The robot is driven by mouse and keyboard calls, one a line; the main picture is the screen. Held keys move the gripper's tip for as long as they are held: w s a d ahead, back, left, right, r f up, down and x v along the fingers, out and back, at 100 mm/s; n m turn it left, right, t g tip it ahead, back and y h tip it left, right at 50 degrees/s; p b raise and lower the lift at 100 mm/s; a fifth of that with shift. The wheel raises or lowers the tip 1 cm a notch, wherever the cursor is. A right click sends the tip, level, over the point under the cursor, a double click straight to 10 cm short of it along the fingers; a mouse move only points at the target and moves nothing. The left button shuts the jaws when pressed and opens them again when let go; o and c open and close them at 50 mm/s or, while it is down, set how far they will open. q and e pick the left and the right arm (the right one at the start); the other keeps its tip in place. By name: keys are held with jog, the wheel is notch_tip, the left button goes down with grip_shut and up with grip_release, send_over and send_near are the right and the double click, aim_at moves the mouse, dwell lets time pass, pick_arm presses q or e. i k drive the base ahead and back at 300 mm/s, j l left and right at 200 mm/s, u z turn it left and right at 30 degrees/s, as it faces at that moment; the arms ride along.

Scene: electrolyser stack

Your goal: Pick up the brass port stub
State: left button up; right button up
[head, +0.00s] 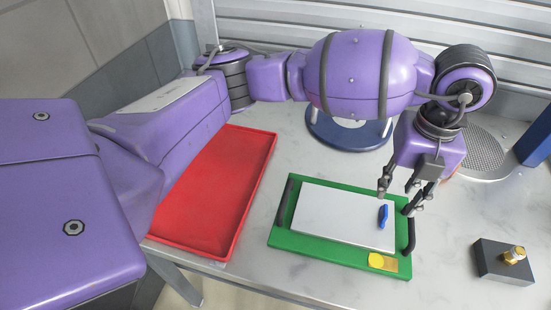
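My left gripper (399,202) points down over the right end of a white plate (335,214) lying in a green tray (340,262). Its fingers are apart, with nothing seen between them. It is up and left of the brass stub, well apart from it. A small blue piece (383,216) lies on the white plate just below the fingers. My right gripper is not in view.
A yellow disc (376,260) sits on the green tray's front right corner. A red tray (216,195) is at left, partly behind my arm. A dark blue round base (345,135) and a perforated grey disc (480,152) are at the back. Bare table surrounds the block.

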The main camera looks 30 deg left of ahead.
aim_at(508, 263)
jog(key=k, duration=1)
